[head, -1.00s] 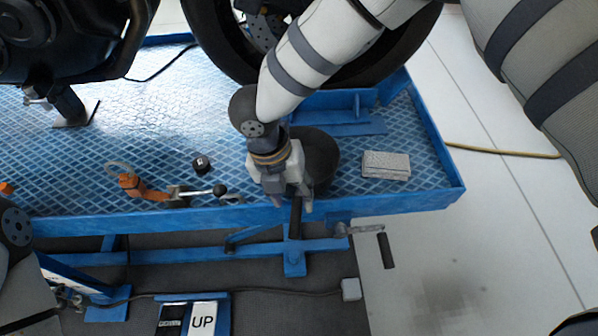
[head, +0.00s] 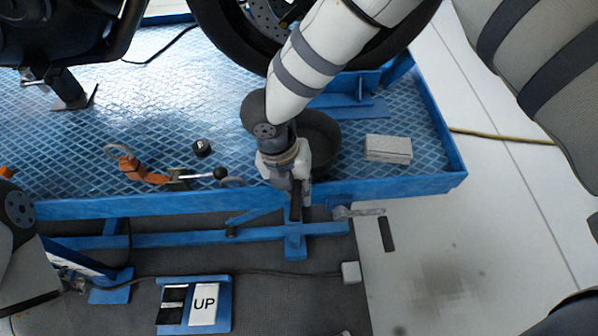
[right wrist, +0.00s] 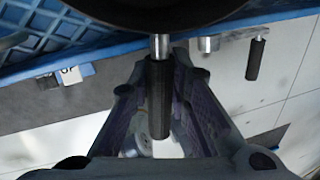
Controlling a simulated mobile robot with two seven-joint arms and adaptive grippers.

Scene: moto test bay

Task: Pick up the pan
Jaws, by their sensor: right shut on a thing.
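The dark round pan (head: 322,135) is at the near right part of the blue lift platform, partly hidden by my right arm. Its black handle (right wrist: 158,100) points towards me over the platform's front edge. My right gripper (head: 300,196) is shut on the handle. In the right wrist view the handle lies between its fingers (right wrist: 157,78), and the pan's dark rim crosses the top. I cannot tell whether the pan touches the platform. My left gripper is not in view; only part of my left arm shows at the left edge.
A grey block (head: 388,149) lies right of the pan. A motorcycle wheel (head: 235,50) stands behind. A crank handle (head: 387,233) hangs near the front edge. An UP pedal (head: 204,305) is below.

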